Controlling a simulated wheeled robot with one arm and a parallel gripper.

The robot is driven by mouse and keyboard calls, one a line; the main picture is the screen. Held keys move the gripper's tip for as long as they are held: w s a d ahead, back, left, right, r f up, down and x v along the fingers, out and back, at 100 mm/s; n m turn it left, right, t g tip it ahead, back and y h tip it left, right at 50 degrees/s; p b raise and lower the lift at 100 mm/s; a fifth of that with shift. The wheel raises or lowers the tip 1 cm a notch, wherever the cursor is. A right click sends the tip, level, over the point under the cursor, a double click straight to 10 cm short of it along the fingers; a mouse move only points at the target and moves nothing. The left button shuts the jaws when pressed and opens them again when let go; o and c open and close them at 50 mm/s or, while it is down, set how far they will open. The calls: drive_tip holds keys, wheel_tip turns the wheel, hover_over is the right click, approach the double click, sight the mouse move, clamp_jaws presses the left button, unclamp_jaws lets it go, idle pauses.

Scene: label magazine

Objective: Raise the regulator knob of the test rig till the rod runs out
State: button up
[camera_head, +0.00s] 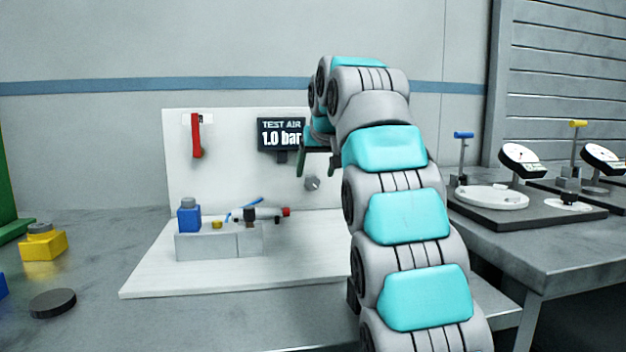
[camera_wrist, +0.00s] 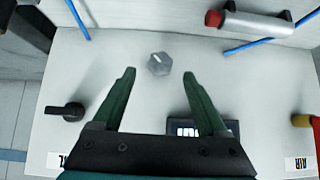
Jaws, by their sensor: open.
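The test rig has a white back panel (camera_head: 235,140) and base. Its regulator knob (camera_head: 312,183) is a small grey knob on the panel, below and right of the dark display (camera_head: 281,134) reading "TEST AIR 1.0 bar". In the wrist view the faceted knob (camera_wrist: 159,64) bears a white mark. My gripper (camera_head: 318,170) is open and empty in front of the panel. In the wrist view its green fingers (camera_wrist: 159,74) stand either side of the knob's line, apart from it. A grey cylinder (camera_head: 265,214) with a red end lies on the rig; its rod cannot be made out.
A red lever (camera_head: 196,136) is on the panel's left. A grey block (camera_head: 205,246) carries a blue part (camera_head: 188,216). A black handle (camera_wrist: 65,112) shows in the wrist view. Blue tubes (camera_wrist: 257,45) run near the cylinder. Dial gauges (camera_head: 522,160) stand on the right bench.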

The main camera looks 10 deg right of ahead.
sight(313, 181)
drive_tip(key=x, duration=0.4)
drive_tip(key=shift+w+f, duration=0.25)
drive_tip(key=shift+w, duration=0.1)
clamp_jaws()
